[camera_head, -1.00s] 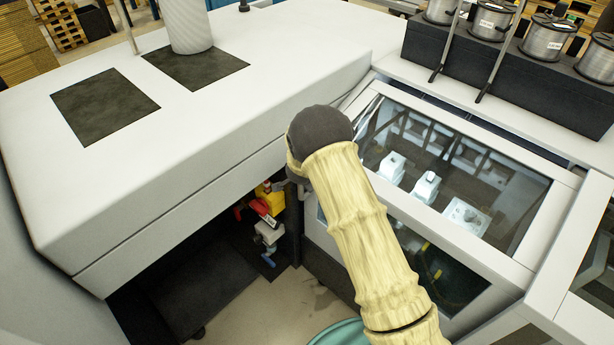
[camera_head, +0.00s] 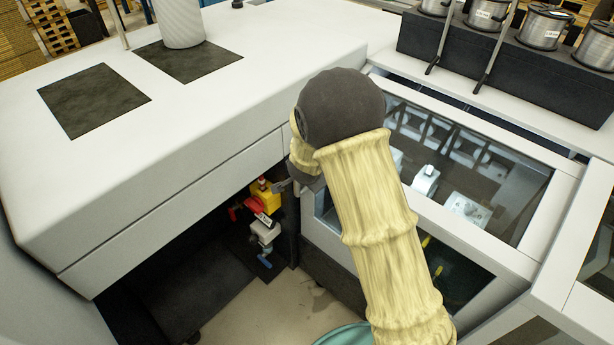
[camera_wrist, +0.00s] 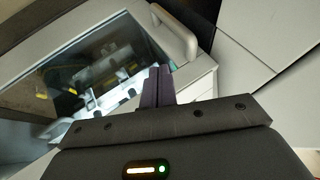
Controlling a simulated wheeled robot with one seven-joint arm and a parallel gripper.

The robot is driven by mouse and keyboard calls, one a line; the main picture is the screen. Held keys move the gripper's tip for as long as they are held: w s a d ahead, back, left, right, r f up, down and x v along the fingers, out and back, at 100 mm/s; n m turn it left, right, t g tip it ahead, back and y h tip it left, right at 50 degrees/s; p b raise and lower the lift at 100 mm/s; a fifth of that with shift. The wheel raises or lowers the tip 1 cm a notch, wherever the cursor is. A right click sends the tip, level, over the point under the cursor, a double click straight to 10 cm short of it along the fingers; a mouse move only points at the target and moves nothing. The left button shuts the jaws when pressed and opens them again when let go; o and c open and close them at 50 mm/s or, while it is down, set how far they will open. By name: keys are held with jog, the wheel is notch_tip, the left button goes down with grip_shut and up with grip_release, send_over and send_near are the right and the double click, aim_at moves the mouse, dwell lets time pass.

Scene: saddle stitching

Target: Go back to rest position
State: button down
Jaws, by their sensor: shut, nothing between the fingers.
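My gripper shows in the wrist view (camera_wrist: 158,86), with its two dark fingers together and nothing between them. It points toward the white frame of the machine's windowed cover (camera_wrist: 180,130), near a pale handle (camera_wrist: 176,32). In the head view my arm, in a cream sleeve with a dark rounded joint, rises in front of the machine. Only a small dark part of my gripper (camera_head: 283,186) shows there, left of the arm.
The white machine housing (camera_head: 190,120) fills the left. A windowed cover (camera_head: 480,190) is behind and right of my arm. Wire spools (camera_head: 541,27) stand at upper right. A red and yellow switch (camera_head: 262,200) sits in the recess. A teal bin (camera_head: 343,335) is below.

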jog(key=shift+v, duration=1.1)
jog(key=shift+w, duration=0.1)
jog(key=shift+w+d, duration=0.1)
jog(key=shift+d, duration=0.05)
jog(key=s+d+r+n+g, duration=0.2)
jog(key=s+d+r+n, duration=0.2)
jog(key=s+d, duration=0.5)
jog(key=s+d+r+n+g, duration=0.2)
jog(key=s+d+r+n, duration=0.2)
jog(key=s+d, duration=0.5)
jog(key=s, duration=0.6)
jog(key=shift+d+r+n+g, duration=0.2)
jog(key=shift+d+n+g, duration=0.2)
